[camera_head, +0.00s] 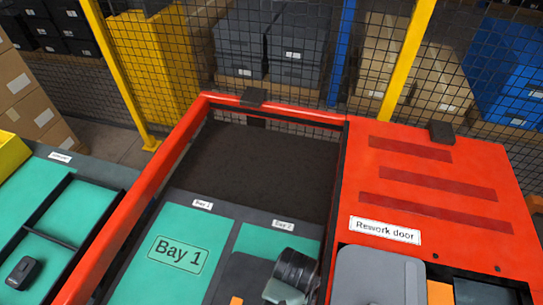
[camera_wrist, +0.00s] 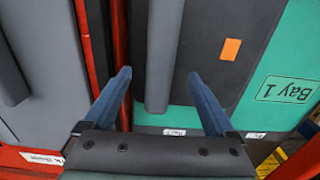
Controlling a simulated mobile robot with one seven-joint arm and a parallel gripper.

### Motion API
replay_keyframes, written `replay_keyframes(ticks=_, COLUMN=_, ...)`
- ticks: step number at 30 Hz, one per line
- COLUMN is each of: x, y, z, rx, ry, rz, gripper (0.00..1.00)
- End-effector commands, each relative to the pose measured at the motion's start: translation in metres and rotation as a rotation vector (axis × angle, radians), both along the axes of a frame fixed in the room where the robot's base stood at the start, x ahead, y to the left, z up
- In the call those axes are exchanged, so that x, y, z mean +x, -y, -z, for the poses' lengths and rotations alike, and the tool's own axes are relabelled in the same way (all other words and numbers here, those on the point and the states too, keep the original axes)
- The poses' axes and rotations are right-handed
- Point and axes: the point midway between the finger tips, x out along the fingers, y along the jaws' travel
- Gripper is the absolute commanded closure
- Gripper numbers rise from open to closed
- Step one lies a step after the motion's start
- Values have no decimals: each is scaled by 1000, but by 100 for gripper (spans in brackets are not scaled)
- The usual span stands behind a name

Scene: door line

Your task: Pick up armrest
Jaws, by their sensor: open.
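In the wrist view, a long dark grey armrest (camera_wrist: 164,50) lies along a dark door panel (camera_wrist: 205,50) with an orange patch. My gripper (camera_wrist: 159,73) is open, with one blue-grey finger on each side of the armrest's near end in the picture. I cannot tell whether the fingers touch it or are still above it. In the head view, the end of my arm is over the Bay 2 area at the bottom, above the dark door panel (camera_head: 238,276). It hides the armrest there.
A red frame wall (camera_wrist: 88,50) runs close to the left finger. Beyond it, a grey panel (camera_head: 378,272) lies on the red rework door (camera_head: 440,195). The teal Bay 1 mat (camera_head: 170,255) is clear. A left tray holds a small black part (camera_head: 22,272).

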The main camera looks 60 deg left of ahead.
Motion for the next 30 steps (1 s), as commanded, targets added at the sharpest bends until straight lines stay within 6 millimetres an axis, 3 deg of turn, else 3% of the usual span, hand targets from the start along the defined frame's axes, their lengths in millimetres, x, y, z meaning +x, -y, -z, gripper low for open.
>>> replay_keyframes(ticks=8, x=0, y=0, z=21, rx=0, ry=0, rz=1, gripper=10)
replay_keyframes(ticks=17, x=-1, y=-2, z=60, rx=2, ry=1, rz=1, gripper=10)
replay_keyframes(ticks=26, x=-1, y=-3, z=64, rx=2, ry=3, rz=2, gripper=10)
replay_keyframes(ticks=30, x=-1, y=-3, z=64, rx=2, ry=3, rz=2, gripper=35)
